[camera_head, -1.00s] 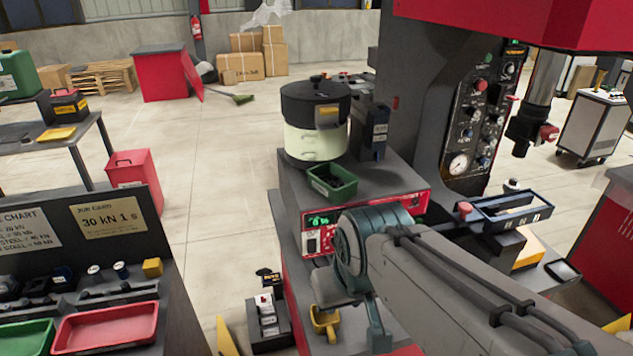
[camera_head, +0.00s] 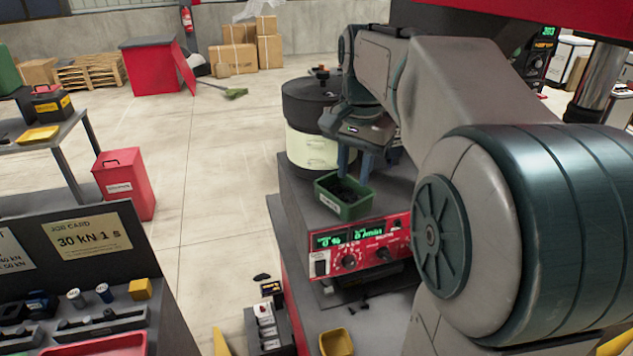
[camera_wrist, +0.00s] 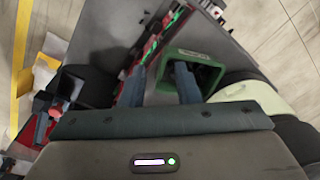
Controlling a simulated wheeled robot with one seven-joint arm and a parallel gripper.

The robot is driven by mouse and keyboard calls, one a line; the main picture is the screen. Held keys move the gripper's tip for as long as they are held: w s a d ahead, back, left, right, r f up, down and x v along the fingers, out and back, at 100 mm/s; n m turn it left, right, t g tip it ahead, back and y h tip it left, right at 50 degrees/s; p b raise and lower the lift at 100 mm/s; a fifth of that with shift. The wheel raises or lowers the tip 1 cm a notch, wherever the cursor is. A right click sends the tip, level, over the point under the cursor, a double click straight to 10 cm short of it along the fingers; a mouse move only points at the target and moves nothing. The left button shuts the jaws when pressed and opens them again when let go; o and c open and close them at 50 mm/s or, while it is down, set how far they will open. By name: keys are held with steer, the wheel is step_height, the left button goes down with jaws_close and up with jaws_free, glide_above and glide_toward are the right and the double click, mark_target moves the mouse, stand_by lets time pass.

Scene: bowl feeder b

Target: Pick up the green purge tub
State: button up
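The green purge tub (camera_head: 345,209) stands on the red and grey feeder cabinet's top, just above the display panel. It holds dark pieces. My gripper (camera_head: 354,176) points down over the tub's back side, its two fingers spread apart. The wrist view also shows the tub (camera_wrist: 212,76) and my gripper (camera_wrist: 160,70). There, one finger overlaps the tub's opening and the other lies left of it, with the tub's left wall between them. I cannot tell whether either finger touches the tub.
The bowl feeder (camera_head: 310,148), cream with a black top, stands close behind the tub. The red control panel (camera_head: 362,245) with lit displays is below it in front. A yellow cup (camera_head: 336,342) sits lower down. Open floor (camera_head: 220,170) lies to the left.

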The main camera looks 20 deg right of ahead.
steer(key=w+d+r+m, duration=0.1)
steer(key=w+d+m, duration=0.2)
steer(key=w+d, duration=0.1)
steer(key=g, duration=0.1)
glide_above(362, 200)
steer(key=shift+m, duration=0.4)
step_height(362, 200, down, 8)
steer(key=shift+a+r, duration=0.15)
steer(key=shift+r, duration=0.05)
steer(key=shift+w+d+f+p, duration=0.1)
steer(key=shift+d+f+p, duration=0.1)
steer(key=shift+f, duration=1.2)
steer(key=shift+w+d+f+p, duration=0.1)
steer(key=shift+f+p, duration=0.1)
steer(key=shift+f, duration=1.15)
jaws_close()
